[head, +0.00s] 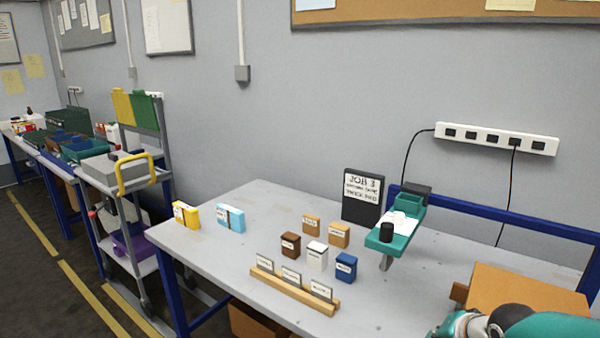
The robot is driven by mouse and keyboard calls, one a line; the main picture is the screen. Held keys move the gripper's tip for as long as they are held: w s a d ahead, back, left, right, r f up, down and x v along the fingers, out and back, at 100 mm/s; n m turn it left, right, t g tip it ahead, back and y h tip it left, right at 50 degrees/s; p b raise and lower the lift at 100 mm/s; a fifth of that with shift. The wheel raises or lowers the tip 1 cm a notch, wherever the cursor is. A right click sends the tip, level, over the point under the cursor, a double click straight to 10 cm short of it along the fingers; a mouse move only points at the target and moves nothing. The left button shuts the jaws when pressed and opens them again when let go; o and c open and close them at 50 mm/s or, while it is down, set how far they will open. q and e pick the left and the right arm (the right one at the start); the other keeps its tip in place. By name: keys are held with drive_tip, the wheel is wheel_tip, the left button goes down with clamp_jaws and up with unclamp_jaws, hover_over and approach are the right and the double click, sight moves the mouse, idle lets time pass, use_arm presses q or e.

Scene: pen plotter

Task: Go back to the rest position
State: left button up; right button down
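Neither of my grippers shows in the head view. A teal and grey rounded part, which looks like a piece of my own arm, reaches in at the bottom right corner. No fingers can be seen on it. The grey table (210,258) carries a teal device (385,241) with a black cylinder and white paper on it. A black sign (362,197) reading "JOB 3" stands beside the device.
Brown (291,245), white (317,256), blue (345,267) and tan (339,235) blocks stand mid-table behind a wooden card holder (294,290). Yellow (186,214) and light blue (231,218) boxes stand left. An orange-brown box (525,298) is right. A cart (113,177) stands left.

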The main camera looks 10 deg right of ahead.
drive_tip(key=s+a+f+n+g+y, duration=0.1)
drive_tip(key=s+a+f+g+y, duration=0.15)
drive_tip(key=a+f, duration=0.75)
use_arm(q)
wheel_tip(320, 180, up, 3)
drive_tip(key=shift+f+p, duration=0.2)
drive_tip(key=shift+p, duration=0.9)
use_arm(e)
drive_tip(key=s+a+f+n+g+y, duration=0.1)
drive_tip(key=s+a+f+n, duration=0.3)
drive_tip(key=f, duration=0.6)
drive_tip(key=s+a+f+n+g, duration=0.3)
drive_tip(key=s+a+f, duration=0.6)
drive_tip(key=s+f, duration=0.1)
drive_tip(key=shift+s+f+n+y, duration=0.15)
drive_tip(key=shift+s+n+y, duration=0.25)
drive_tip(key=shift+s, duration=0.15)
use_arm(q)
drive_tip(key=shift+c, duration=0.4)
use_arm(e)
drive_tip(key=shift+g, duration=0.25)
